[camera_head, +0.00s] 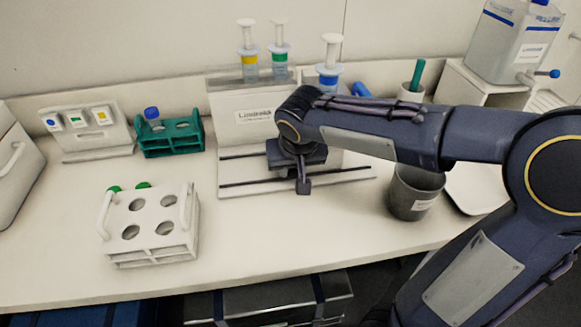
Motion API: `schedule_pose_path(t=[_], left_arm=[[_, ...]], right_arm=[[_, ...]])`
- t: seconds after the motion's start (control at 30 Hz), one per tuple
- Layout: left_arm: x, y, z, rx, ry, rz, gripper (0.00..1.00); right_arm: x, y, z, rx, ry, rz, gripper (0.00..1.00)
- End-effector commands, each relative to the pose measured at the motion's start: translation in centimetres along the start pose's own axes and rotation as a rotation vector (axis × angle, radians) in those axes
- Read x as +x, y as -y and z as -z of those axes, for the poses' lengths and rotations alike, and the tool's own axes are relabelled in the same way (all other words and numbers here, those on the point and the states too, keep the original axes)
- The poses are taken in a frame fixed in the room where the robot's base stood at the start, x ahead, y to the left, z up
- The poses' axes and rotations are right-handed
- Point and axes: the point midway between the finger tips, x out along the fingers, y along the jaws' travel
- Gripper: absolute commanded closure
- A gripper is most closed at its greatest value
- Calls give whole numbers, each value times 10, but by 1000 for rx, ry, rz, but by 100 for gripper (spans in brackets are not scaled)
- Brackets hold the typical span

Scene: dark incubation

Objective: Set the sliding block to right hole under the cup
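A white stand labelled on its front (222,113) holds several plunger-topped tubes with yellow, green and blue bands, the blue-banded one (328,77) at the right. Its flat base (235,179) has dark rails running left to right. My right gripper (303,187) points down over the middle of this base, in front of the stand. Its wrist and body cover the area behind, and I cannot make out the sliding block or the holes. Whether the fingers are open or hold something does not show. A dark grey cup (413,194) stands right of the base. My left gripper is out of view.
A white tube rack (150,229) with handles stands front left. A teal rack (172,137) with a blue-capped tube and a panel of coloured buttons (90,130) are behind it. A large bottle (515,42) stands back right. The counter front centre is clear.

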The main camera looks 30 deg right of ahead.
Motion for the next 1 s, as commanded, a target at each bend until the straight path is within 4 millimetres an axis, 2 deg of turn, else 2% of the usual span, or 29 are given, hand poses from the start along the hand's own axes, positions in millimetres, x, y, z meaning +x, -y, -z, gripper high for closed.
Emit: schedule_pose_path(t=[0.03,0.17,0.47,0.57,0.8,1.0], left_arm=[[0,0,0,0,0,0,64],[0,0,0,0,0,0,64],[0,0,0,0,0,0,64],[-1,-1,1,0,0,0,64],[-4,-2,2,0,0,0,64],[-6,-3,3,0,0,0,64]], right_arm=[[-1,0,1,0,-3,1,70],[0,0,1,0,-2,1,55],[-3,1,0,0,-1,1,55],[-13,1,1,0,-4,2,55],[-54,1,1,0,-5,4,55],[-76,1,1,-1,-3,2,55]])
